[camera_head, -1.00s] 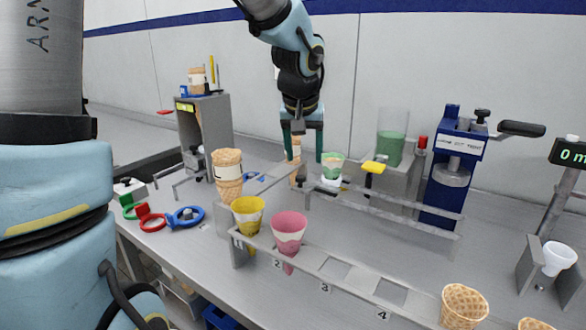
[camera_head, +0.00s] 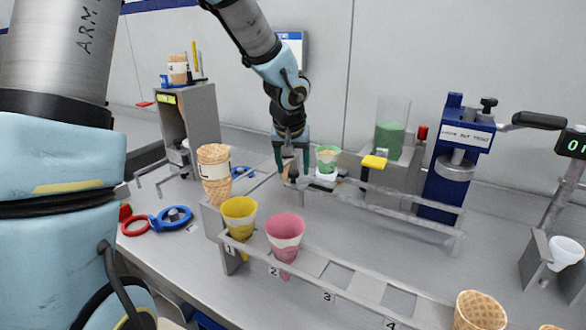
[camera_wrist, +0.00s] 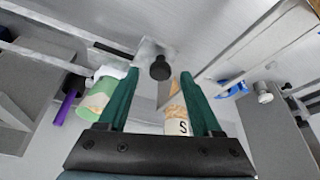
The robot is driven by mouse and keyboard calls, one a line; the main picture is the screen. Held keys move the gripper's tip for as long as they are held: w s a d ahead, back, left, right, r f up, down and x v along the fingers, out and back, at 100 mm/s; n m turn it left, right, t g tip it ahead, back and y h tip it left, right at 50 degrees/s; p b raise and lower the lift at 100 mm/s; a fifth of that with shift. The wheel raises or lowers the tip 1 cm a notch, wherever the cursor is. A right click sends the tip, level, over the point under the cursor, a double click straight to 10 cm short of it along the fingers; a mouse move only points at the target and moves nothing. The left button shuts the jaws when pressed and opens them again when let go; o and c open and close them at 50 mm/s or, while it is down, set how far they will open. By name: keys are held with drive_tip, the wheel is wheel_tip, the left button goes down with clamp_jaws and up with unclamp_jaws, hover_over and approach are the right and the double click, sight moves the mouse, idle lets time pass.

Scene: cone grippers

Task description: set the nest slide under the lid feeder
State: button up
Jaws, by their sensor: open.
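The nest slide is a low carriage with a white nest (camera_head: 322,174) holding a green paper-wrapped cone (camera_head: 327,157). In the wrist view, the green cone (camera_wrist: 80,108) is at the left, outside the fingers. A round black knob (camera_wrist: 160,68) lies ahead between the fingertips, apparently on the slide. The lid feeder, with its clear tube of green lids (camera_head: 391,138) and yellow tab (camera_head: 374,162), stands right of the nest. My gripper (camera_head: 291,172) is open and low, left of the green cone. Whether its fingers touch the knob cannot be told.
A waffle cone with an "S" label (camera_wrist: 178,118) shows close by between the fingers. A front rack holds a yellow cone (camera_head: 239,216) and a pink cone (camera_head: 285,236). A blue press (camera_head: 456,155) stands right of the feeder. A large labelled waffle cone (camera_head: 214,172) stands at left.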

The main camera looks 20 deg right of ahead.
drive_tip(key=shift+w+d+f, duration=0.1)
drive_tip(key=shift+w+f, duration=0.05)
drive_tip(key=shift+f, duration=0.3)
clamp_jaws()
idle(0.3)
idle(0.9)
